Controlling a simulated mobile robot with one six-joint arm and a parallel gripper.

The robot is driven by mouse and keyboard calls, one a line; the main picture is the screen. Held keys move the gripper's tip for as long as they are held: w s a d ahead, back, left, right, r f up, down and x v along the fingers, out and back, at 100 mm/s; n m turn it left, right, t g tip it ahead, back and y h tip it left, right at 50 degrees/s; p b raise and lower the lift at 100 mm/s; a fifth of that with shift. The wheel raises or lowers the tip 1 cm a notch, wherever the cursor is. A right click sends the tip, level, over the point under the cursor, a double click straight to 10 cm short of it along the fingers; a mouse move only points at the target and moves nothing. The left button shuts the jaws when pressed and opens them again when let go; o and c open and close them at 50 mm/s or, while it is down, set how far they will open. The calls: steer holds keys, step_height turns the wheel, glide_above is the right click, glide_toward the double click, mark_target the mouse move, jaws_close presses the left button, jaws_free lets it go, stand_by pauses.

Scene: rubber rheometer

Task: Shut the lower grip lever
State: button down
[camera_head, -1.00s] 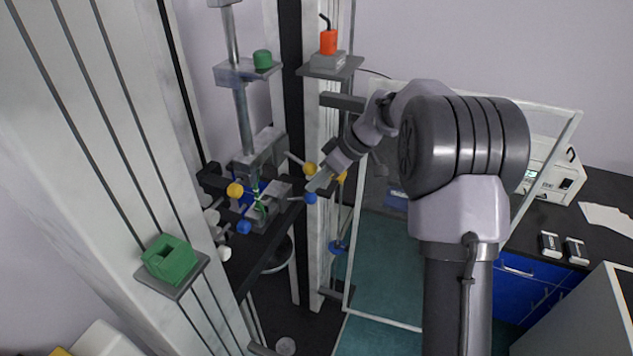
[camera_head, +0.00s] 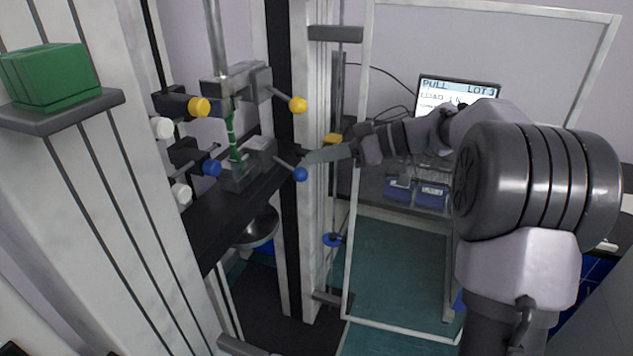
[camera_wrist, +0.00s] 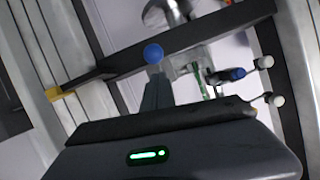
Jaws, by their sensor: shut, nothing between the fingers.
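The lower grip (camera_head: 240,176) is a grey block on the black crossbeam. Its lever sticks out to the right and ends in a blue ball (camera_head: 300,174), also seen in the wrist view (camera_wrist: 153,53). My gripper (camera_head: 308,158) is shut and empty, its tip close beside this ball at the upper right. In the wrist view the closed fingers (camera_wrist: 156,88) point at the ball; I cannot tell whether they touch it. A green strip (camera_head: 232,138) runs between the upper grip (camera_head: 236,84) and the lower grip. The upper grip's lever has a yellow ball (camera_head: 297,104).
Another blue knob (camera_head: 212,168) and white knobs (camera_head: 162,127) stand left of the grips. A pale column (camera_head: 318,200) rises just right of the lever, with a clear framed panel (camera_head: 362,190) beyond. A green block (camera_head: 50,76) sits on a left shelf.

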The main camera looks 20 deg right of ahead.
step_height(320, 180, down, 3)
steer(key=b, duration=0.5)
steer(key=shift+f, duration=0.1)
steer(key=shift+b, duration=0.5)
steer(key=shift+f, duration=0.1)
